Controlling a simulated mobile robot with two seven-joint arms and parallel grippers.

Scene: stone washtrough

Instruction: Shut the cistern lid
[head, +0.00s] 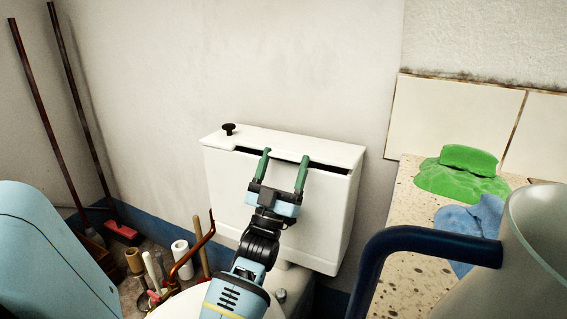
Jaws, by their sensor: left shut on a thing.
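The white cistern (225,190) hangs on the wall in the middle of the head view. Its white lid (330,151) lies over it with a black knob (228,129) near the left end. A dark gap shows under the lid's front edge, so the lid is slightly raised there. My left gripper (285,155) reaches up from below in front of the cistern. Its green fingers stand apart at the lid's front edge and are shut on the lid. The fingers hide part of the gap. My right gripper is not in view.
On the right, a speckled stone top (408,207) carries a green cloth (465,177), a blue cloth (476,222) and a large grey vessel (538,245) with a dark blue handle. Brushes, pipes and rolls (180,254) clutter the floor at left. Two poles (82,110) lean in the corner.

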